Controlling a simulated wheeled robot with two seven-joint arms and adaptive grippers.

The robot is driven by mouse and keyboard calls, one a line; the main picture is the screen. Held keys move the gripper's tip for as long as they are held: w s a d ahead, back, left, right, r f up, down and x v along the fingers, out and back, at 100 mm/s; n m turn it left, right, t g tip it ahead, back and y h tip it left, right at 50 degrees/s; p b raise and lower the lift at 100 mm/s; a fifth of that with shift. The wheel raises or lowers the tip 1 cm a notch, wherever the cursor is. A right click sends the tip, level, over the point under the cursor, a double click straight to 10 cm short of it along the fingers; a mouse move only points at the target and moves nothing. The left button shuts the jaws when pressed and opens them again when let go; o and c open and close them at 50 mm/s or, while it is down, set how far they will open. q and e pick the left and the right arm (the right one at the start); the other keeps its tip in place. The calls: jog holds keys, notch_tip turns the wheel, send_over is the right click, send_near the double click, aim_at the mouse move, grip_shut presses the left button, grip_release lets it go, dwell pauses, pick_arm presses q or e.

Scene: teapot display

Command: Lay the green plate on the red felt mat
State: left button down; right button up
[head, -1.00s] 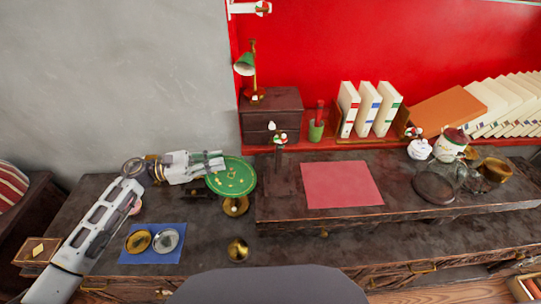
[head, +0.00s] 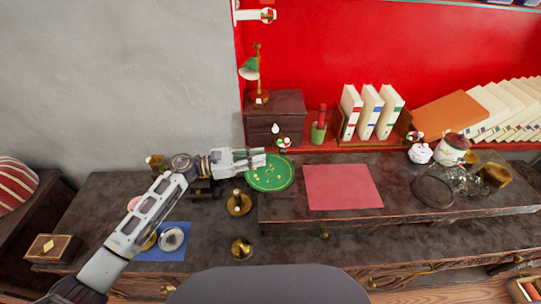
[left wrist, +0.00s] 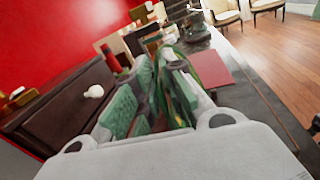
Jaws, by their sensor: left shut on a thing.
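The green plate (head: 270,175) is a round disc with small gold marks. My left gripper (head: 258,160) is shut on its upper left rim and holds it at the left end of the raised desk section. I cannot tell whether the plate touches the desk. In the left wrist view the green plate (left wrist: 208,70) shows partly behind the fingers of my left gripper (left wrist: 163,75). The red felt mat (head: 343,187) lies flat and bare to the right of the plate, and it also shows in the left wrist view (left wrist: 207,70).
A glass vessel (head: 433,187) is right of the mat. Brass pieces (head: 239,203) stand in front.

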aim_at(270, 159)
pick_arm(q)
jog(key=shift+d, duration=0.2)
jog(key=shift+w+d+r, duration=0.1)
jog(key=shift+d, duration=0.25)
jog(key=shift+w+d+p, duration=0.2)
jog(key=shift+d+p, duration=0.25)
jog(key=shift+d, duration=0.55)
jog(key=shift+w+d, duration=0.1)
jog(key=shift+d, duration=0.5)
jog(key=c, duration=1.5)
grip_release()
jog(key=shift+d+f, duration=0.1)
jog(key=shift+f, duration=0.1)
jog(key=shift+c, duration=0.2)
jog(key=shift+o, duration=0.3)
pick_arm(e)
jog(key=shift+w+d+r, duration=0.15)
jog(key=shift+d+r, duration=0.15)
jog(key=shift+r, duration=0.25)
pick_arm(q)
jog(key=shift+p, duration=0.3)
pick_arm(e)
jog(key=shift+r, duration=0.2)
